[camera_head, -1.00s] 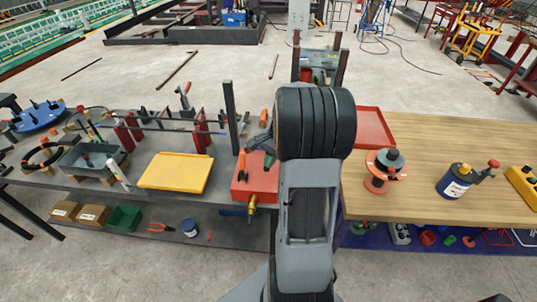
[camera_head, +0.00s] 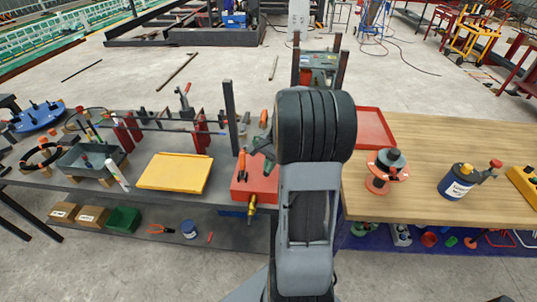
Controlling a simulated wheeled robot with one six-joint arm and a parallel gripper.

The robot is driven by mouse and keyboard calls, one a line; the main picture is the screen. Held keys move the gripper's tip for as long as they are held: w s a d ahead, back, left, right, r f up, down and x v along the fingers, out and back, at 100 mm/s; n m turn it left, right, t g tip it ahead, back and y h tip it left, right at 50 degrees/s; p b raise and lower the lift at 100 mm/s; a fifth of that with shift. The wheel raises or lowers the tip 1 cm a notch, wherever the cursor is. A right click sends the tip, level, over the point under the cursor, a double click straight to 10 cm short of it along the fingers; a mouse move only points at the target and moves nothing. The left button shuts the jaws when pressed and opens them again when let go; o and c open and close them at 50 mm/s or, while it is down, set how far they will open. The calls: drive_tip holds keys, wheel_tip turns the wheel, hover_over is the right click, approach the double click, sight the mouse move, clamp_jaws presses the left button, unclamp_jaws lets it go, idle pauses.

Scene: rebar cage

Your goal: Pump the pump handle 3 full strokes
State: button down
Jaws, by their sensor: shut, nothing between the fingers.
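A dark blue can-shaped body (camera_head: 453,185) with a white label stands upright on the wooden tabletop at the right. A grey lever with a red knob (camera_head: 495,163) sticks out from its upper right side; this looks like the pump and its handle. My arm fills the middle of the view, well to the left of the pump. The end of my arm is hidden behind its own links, so I cannot make out my gripper. Nothing of mine touches the pump or its handle.
A red-flanged grey spool-like part (camera_head: 385,165) stands left of the pump. A yellow case (camera_head: 524,183) sits at the right edge. A red tray (camera_head: 373,128) lies at the back left of the wooden table (camera_head: 430,135). The grey bench (camera_head: 215,184) holds a yellow tray (camera_head: 175,172).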

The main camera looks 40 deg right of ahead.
drive_tip(key=shift+s+a+f, duration=0.1)
drive_tip(key=shift+f, duration=0.5)
drive_tip(key=shift+s+a+f+b, duration=0.15)
drive_tip(key=shift+f+b, duration=0.45)
drive_tip(key=shift+f, duration=0.15)
drive_tip(key=shift+f+b, duration=0.35)
drive_tip(key=shift+f, duration=0.05)
drive_tip(key=r+p, duration=0.2)
drive_tip(key=r, duration=0.1)
drive_tip(key=w+d+r+p, duration=0.1)
drive_tip(key=r+p, duration=0.2)
drive_tip(key=w+d+r+p, duration=0.1)
drive_tip(key=r+p, duration=0.2)
drive_tip(key=shift+w+d, duration=0.15)
drive_tip(key=shift+w, duration=0.05)
drive_tip(key=shift+f, duration=0.15)
drive_tip(key=shift+s+a+f+b, duration=0.25)
drive_tip(key=shift+f+b, duration=0.05)
drive_tip(key=shift+f, duration=0.2)
idle(0.4)
